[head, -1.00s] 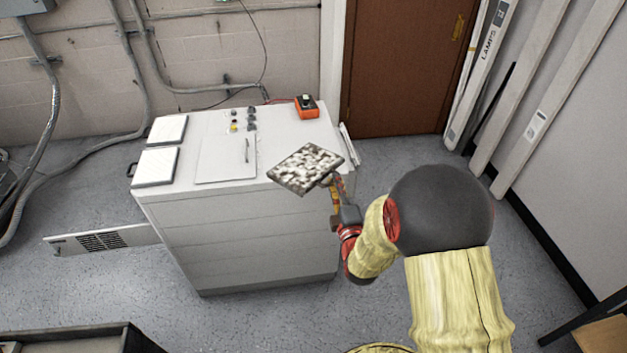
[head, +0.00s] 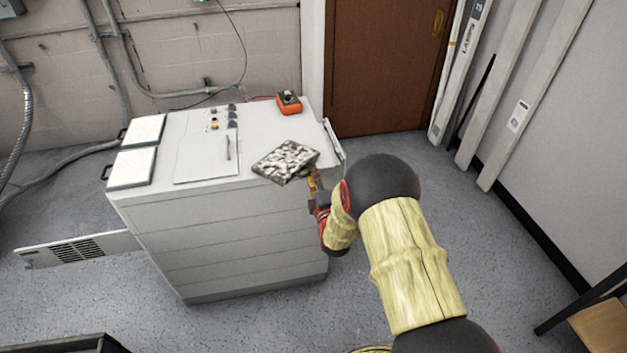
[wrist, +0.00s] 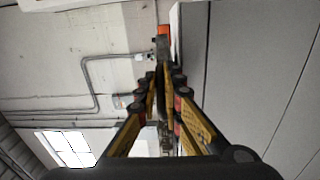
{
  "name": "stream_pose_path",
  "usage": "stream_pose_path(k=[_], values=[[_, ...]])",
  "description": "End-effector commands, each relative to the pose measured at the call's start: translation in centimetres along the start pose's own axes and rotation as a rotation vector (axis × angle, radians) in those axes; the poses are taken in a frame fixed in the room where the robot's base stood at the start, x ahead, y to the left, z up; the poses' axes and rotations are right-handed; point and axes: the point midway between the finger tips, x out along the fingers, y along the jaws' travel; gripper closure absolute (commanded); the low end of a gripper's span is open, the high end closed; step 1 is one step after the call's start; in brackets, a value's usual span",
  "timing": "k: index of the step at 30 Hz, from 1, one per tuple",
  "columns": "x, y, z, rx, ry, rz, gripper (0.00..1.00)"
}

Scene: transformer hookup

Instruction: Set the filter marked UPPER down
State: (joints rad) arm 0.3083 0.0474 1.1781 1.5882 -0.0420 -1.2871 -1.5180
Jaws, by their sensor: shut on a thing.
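My gripper (head: 314,183) is shut on a dirty filter (head: 286,161), a flat panel mottled grey and white. It holds the filter by its near right edge, over the front right part of the white cabinet's top (head: 262,122). The filter looks close to flat and very near the top; I cannot tell whether it touches. No UPPER marking is legible on it. In the wrist view my gripper's fingers (wrist: 161,88) converge on a thin dark edge, beside the cabinet's pale side.
An orange meter (head: 289,103) stands at the back right. The brown door (head: 384,65) is behind.

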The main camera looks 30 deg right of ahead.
Motion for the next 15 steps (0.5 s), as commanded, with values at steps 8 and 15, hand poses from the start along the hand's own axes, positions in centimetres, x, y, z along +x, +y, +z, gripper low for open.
stream_pose_path(k=[8, 15], values=[[-0.07, -1.39, 0.05, -0.001, 0.0, 0.0, 1.0], [-0.11, -1.61, 0.06, -0.001, 0.0, -0.001, 0.89]])
